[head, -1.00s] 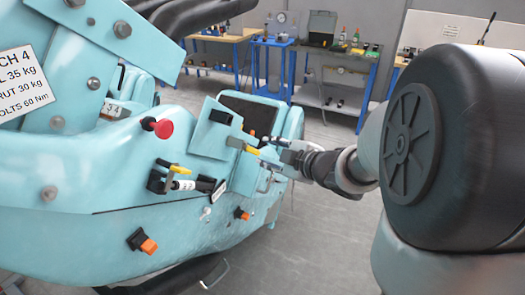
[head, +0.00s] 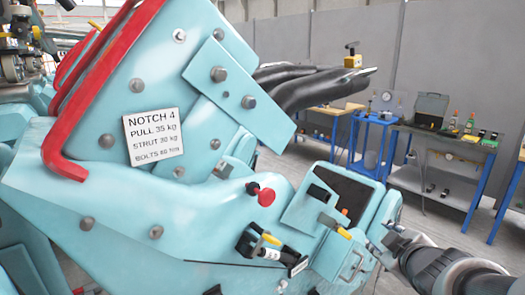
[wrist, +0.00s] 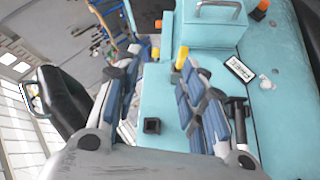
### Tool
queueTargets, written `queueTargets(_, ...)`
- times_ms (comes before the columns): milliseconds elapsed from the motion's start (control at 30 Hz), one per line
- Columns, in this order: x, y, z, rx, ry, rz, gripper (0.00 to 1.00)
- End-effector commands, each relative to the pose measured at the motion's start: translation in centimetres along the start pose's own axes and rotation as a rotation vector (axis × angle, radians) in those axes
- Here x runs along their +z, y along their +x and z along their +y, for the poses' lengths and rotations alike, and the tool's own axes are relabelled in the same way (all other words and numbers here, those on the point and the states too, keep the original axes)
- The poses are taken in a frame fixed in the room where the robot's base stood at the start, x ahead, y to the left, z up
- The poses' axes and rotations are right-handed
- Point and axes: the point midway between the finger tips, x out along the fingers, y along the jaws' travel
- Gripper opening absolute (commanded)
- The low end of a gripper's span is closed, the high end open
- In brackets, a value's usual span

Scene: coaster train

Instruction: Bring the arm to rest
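My gripper (head: 384,246) is at the lower right of the head view, beside the right end of the turquoise coaster car (head: 90,190). In the wrist view my gripper (wrist: 158,62) has its two blue-padded fingers apart, with no object held between them. A turquoise panel of the car (wrist: 158,95) shows behind the gap, with a small black square fitting (wrist: 152,126). A yellow-tipped handle (wrist: 181,58) stands close to the right fingertip; whether they touch is unclear. Most of my arm is outside the head view.
The car carries a red knob (head: 265,195), a yellow-handled latch (head: 270,239) and a red bar (head: 85,95). A label plate (head: 153,135) reads notch 4. Blue workbenches (head: 440,165) stand behind on open grey floor (head: 425,220).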

Motion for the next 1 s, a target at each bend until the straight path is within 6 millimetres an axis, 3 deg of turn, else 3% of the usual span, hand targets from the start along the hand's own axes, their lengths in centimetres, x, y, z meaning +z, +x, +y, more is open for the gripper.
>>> queueTargets(167,0.7,-6.6,-2.8,0.005,0.276,-0.224,0.38)
queueTargets(400,2.1,-16.4,-13.0,-0.214,0.604,-0.459,0.38)
queueTargets(500,2.3,-19.4,-16.4,-0.31,0.665,-0.518,0.38)
queueTargets(667,2.3,-21.7,-18.8,-0.389,0.705,-0.564,0.38)
queueTargets(1000,2.3,-21.8,-18.9,-0.393,0.707,-0.566,0.38)
